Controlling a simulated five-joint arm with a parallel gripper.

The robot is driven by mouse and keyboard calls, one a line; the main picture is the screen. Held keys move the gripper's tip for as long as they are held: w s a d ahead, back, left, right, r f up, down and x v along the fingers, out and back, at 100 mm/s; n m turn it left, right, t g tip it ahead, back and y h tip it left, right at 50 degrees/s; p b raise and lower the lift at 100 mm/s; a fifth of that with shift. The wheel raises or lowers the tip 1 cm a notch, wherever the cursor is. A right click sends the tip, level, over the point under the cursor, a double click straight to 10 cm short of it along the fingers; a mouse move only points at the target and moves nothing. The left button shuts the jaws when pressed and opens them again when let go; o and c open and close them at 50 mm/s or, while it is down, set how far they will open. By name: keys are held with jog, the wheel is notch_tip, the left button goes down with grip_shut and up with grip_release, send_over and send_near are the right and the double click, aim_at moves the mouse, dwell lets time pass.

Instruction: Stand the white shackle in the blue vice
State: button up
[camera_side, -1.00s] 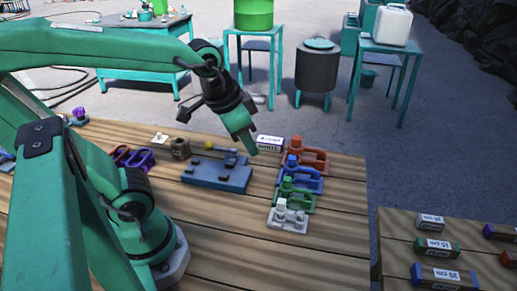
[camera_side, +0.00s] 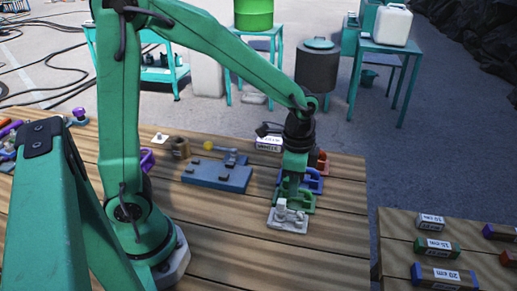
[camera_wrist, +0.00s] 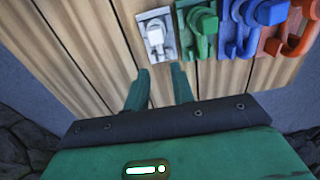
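A row of vice-like pieces stands at the right of the wooden table: white (camera_side: 288,218), green (camera_side: 307,203), blue (camera_side: 315,185) and red (camera_side: 322,163). In the wrist view the white piece (camera_wrist: 155,36) is beyond my fingertips, with the green (camera_wrist: 198,28), blue (camera_wrist: 240,30) and orange-red (camera_wrist: 287,30) pieces to its right. I cannot make out a separate white shackle. My gripper (camera_side: 288,193) points down over the row, near the green piece. Its two fingers (camera_wrist: 159,86) are apart, with only bare wood showing between them. The gripper partly hides the blue and red pieces.
A blue-grey plate with a yellow-knobbed lever (camera_side: 217,175) lies left of the row. A labelled box (camera_side: 269,144) lies behind. Purple pieces (camera_side: 147,160) lie farther left. Labelled blocks (camera_side: 436,247) lie on the separate right table. The table front is clear.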

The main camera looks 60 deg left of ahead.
aim_at(294, 211)
jog(key=shift+w+d+f, duration=0.15)
jog(key=shift+f, duration=0.25)
jog(key=shift+f, duration=0.15)
jog(key=shift+f, duration=3.8)
grip_shut()
jog(key=shift+r, duration=0.1)
jog(key=shift+r, duration=2.4)
